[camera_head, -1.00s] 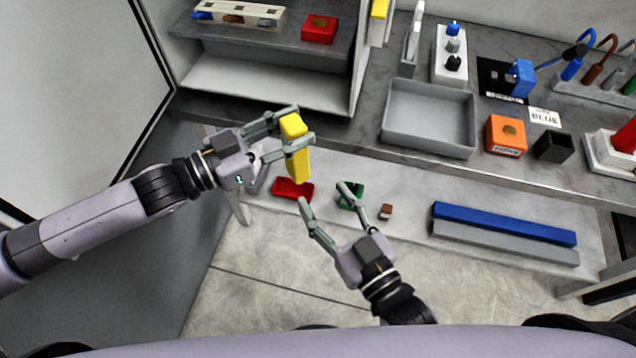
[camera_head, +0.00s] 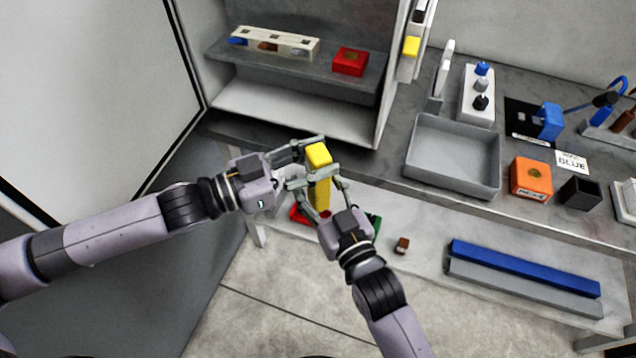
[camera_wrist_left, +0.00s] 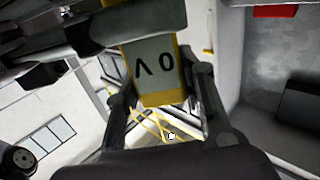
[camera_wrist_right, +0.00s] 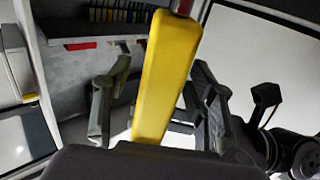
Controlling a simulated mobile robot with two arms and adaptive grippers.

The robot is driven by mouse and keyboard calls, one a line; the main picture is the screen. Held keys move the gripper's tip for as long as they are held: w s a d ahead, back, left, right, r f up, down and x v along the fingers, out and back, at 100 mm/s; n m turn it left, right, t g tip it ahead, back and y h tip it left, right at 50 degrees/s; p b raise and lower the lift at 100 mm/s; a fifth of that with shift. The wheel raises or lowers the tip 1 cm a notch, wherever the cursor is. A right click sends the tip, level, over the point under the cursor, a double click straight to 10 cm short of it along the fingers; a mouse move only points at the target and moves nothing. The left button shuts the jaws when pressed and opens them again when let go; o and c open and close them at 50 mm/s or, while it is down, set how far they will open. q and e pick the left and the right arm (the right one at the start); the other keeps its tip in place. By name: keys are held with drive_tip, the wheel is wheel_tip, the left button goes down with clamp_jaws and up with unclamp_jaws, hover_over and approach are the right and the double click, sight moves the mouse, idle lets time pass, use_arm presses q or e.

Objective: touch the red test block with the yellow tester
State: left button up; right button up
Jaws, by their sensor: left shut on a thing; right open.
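The yellow tester (camera_head: 319,160) is upright in my left gripper (camera_head: 316,154), which is shut on it near its top. In the left wrist view the tester (camera_wrist_left: 155,70) shows a grey display with an upside-down "0 V". My right gripper (camera_head: 318,180) is open, its fingers on either side of the tester's lower part; contact is unclear. In the right wrist view the tester's yellow side (camera_wrist_right: 165,80) stands between the open fingers, with a small red part at its upper end. The red test block (camera_head: 350,61), with a round gold mark, sits on the upper shelf, apart from the tester.
The lower shelf holds blue and grey bars (camera_head: 524,268), a small brown block (camera_head: 402,245) and partly hidden red and green items.

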clamp_jaws()
use_arm(q)
drive_tip(key=o, duration=1.2)
